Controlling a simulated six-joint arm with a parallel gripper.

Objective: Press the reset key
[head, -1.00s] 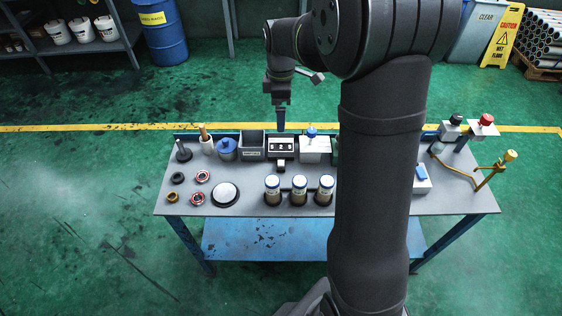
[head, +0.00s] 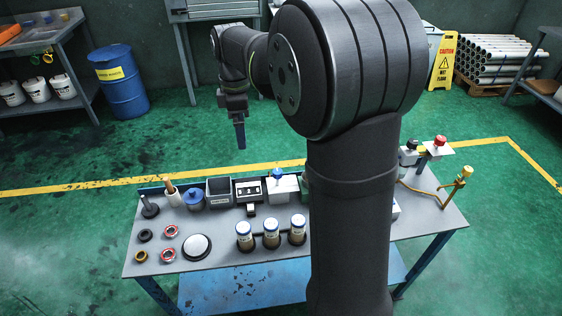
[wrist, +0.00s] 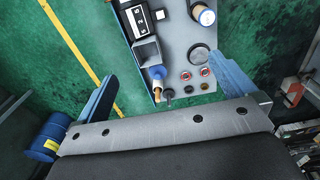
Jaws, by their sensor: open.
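A dark counter box (head: 249,188) with a white display window stands at the back of the bench. A small block-like key (head: 251,210) juts from its front; I cannot read a label on it. The box also shows at the top of the wrist view (wrist: 136,18), with the protruding key (wrist: 159,14) beside it. My gripper (head: 240,146) hangs in the air above and behind the box, apart from it. In the wrist view its two blue fingers stand wide apart with nothing between them (wrist: 165,70).
Several jars (head: 271,233) stand in front. Rings and a round white pad (head: 196,246) lie at left. My arm hides part of the bench.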

